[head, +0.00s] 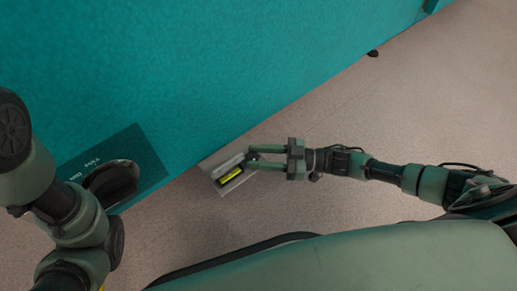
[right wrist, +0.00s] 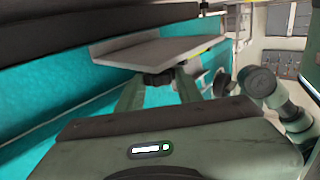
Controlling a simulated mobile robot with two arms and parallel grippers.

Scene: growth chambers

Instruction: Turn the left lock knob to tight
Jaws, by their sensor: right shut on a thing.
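A small dark knob (right wrist: 157,80) sits at the edge of a grey metal bracket (right wrist: 150,50) on the teal chamber wall. I take it to be the lock knob. My right gripper (head: 254,157) is shut on it, with one finger on each side, and it shows in the right wrist view (right wrist: 159,88). The bracket also shows in the head view (head: 222,165) with a yellow label (head: 231,174); its writing is too small to read. The fingers hide part of the knob, and I cannot read its turn angle. My left gripper is out of view.
The teal wall (head: 150,70) runs diagonally beside the bracket. A dark panel (head: 145,155) with white lettering and a round black part (head: 110,180) lies at the left, near my left arm. The pale floor (head: 430,90) to the right is mostly clear.

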